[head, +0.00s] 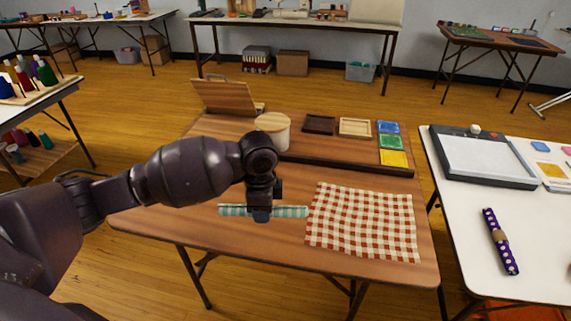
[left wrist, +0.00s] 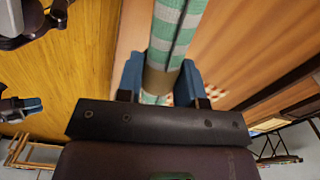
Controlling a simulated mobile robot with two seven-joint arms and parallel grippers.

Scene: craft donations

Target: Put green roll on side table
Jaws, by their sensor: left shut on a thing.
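The green roll (head: 291,211), pale green and white checked with a brown band, lies crosswise over the front middle of the wooden table (head: 170,215). My left gripper (head: 262,214) is shut around its middle, and the blue fingers flank the brown band in the left wrist view (left wrist: 160,82). I cannot tell whether the roll touches the tabletop. A white table (head: 455,220) stands at the right, and another table (head: 50,95) stands at the left; which is the side table is not clear. A dark part with a blue tip, probably my right gripper (left wrist: 30,105), shows at the wrist view's left edge.
A red checked cloth (head: 363,222) lies right of the roll. A round container (head: 273,131), wooden trays (head: 355,128) and coloured packs (head: 390,143) stand behind. The white table holds a paper trimmer (head: 482,158) and a purple dotted roll (head: 499,240), with bare surface around the roll.

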